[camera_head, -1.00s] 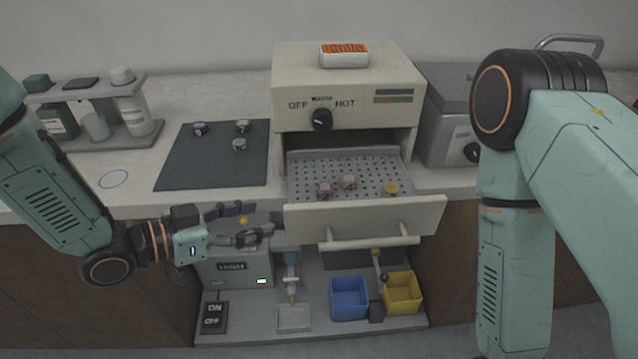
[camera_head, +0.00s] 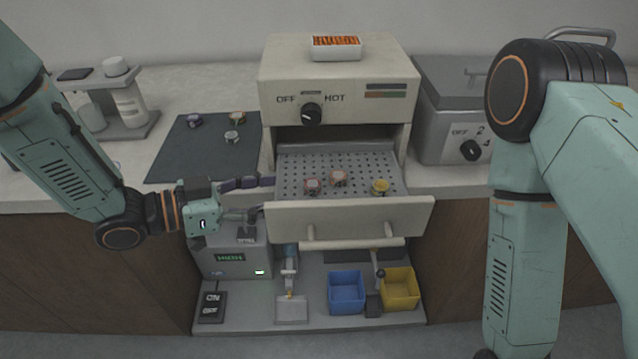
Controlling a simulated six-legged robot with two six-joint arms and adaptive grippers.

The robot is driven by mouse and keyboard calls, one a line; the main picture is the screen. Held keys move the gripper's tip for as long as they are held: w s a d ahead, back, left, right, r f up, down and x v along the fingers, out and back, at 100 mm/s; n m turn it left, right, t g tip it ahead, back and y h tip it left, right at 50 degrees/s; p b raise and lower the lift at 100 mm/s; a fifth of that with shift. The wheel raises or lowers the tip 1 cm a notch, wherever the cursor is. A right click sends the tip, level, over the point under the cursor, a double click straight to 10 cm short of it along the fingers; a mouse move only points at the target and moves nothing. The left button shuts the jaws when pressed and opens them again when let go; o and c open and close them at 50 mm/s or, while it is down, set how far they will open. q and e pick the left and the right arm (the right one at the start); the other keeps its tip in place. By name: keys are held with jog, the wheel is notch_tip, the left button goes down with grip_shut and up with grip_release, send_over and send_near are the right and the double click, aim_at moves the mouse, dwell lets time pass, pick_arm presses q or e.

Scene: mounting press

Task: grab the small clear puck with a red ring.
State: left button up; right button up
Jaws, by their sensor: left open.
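A small clear puck with a reddish ring (camera_head: 312,186) lies on the perforated tray (camera_head: 292,167) of the pulled-out drawer, left of the middle. A similar puck with a more orange-brown ring (camera_head: 338,178) is close behind it to the right. A yellow puck (camera_head: 380,187) lies farther right on the same tray. My left gripper (camera_head: 262,199) is open and empty, its fingers pointing right at the drawer's left front corner, short of the pucks. My right arm stands at the right, but its gripper is out of the picture.
The drawer front (camera_head: 350,217) stands up as a wall before the pucks. The oven body (camera_head: 340,85) overhangs the tray's back. A dark mat (camera_head: 200,160) on the counter holds several other pucks. Blue (camera_head: 346,293) and yellow (camera_head: 400,289) bins sit below.

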aim_at(305, 187)
pick_arm(q)
jog(key=shift+x, duration=1.45)
jog(key=shift+w+b+x, duration=0.25)
jog(key=shift+b+x, duration=0.3)
jog(key=shift+x, duration=1.65)
jog(key=shift+s+a+r, duration=0.15)
jog(key=shift+s+a, duration=0.05)
jog(key=shift+a, duration=0.05)
jog(key=shift+c, duration=0.7)
jog(key=shift+w+d, duration=0.1)
jog(key=shift+d, duration=0.05)
jog(key=c, duration=0.9)
